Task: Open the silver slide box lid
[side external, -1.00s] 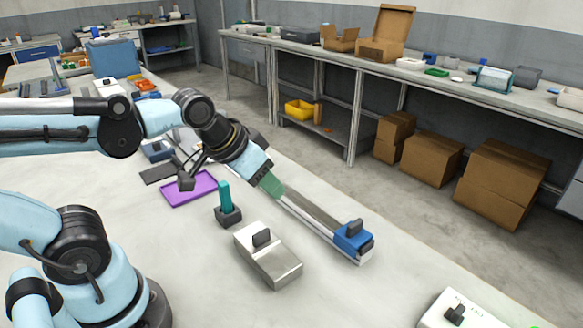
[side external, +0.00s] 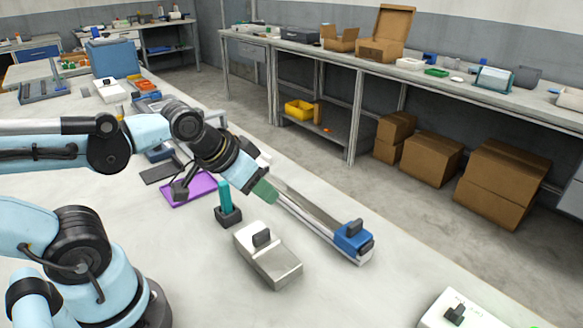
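The silver slide box (side external: 279,266) sits on the pale table, right of my arm's base. Its lid (side external: 247,236) is down and carries a dark upright handle (side external: 262,239). My gripper (side external: 265,191) is above and behind the box in the picture, apart from the handle. The finger gap is not visible, and nothing is seen held.
The rail (side external: 310,219) carries a blue block (side external: 352,237). A teal-handled tool stands in a dark holder (side external: 228,216) left of the box. A purple tray (side external: 205,189) lies farther back. A white box (side external: 470,311) with a dark knob is at lower right. Table between is clear.

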